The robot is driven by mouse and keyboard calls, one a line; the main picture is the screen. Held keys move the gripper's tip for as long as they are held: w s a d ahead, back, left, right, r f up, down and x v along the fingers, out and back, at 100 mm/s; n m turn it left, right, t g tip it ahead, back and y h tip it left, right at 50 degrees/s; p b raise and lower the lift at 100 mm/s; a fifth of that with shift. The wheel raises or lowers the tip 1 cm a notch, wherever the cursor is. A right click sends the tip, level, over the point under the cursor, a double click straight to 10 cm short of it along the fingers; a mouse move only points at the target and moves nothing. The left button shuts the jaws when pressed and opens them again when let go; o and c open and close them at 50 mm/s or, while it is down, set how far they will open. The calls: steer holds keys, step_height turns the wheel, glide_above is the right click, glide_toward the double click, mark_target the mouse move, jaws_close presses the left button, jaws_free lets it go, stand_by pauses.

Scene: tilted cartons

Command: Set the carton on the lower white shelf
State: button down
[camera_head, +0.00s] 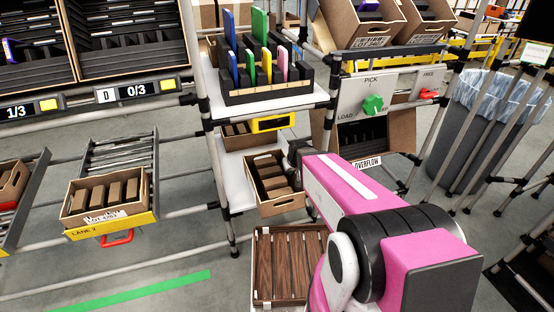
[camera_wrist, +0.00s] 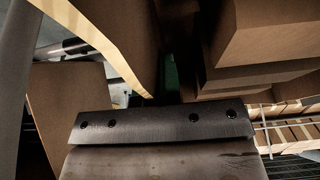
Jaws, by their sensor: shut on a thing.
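The carton (camera_head: 281,206) is an open brown box with several brown blocks inside. It hangs tilted at the front right of the lower white shelf (camera_head: 234,183), partly over it in the head view. I cannot tell whether it touches the shelf. My gripper (camera_head: 295,156) is shut on the carton's far right side, and its fingertips are mostly hidden by my pink arm. In the wrist view, a dark finger (camera_wrist: 165,125) lies close to a cardboard wall (camera_wrist: 100,35) and brown blocks (camera_wrist: 270,45).
An upper shelf holds a black rack (camera_head: 262,85) with coloured panels. Another carton (camera_head: 238,136) and a yellow-framed panel (camera_head: 272,123) sit behind the held carton. A wooden slatted crate (camera_head: 262,265) is below. A control panel (camera_head: 376,98) stands right, a bin (camera_head: 470,130) further right.

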mark_target(282, 153)
steer(key=w+a, duration=0.1)
steer(key=w, duration=0.3)
steer(key=w+a, duration=0.1)
steer(key=w, duration=0.3)
steer(key=w+a, duration=0.1)
steer(key=w, duration=0.3)
steer(key=shift+a, duration=0.25)
steer(key=shift+f, duration=1.7)
steer(key=c, duration=1.3)
jaws_free()
steer(key=shift+f, duration=0.15)
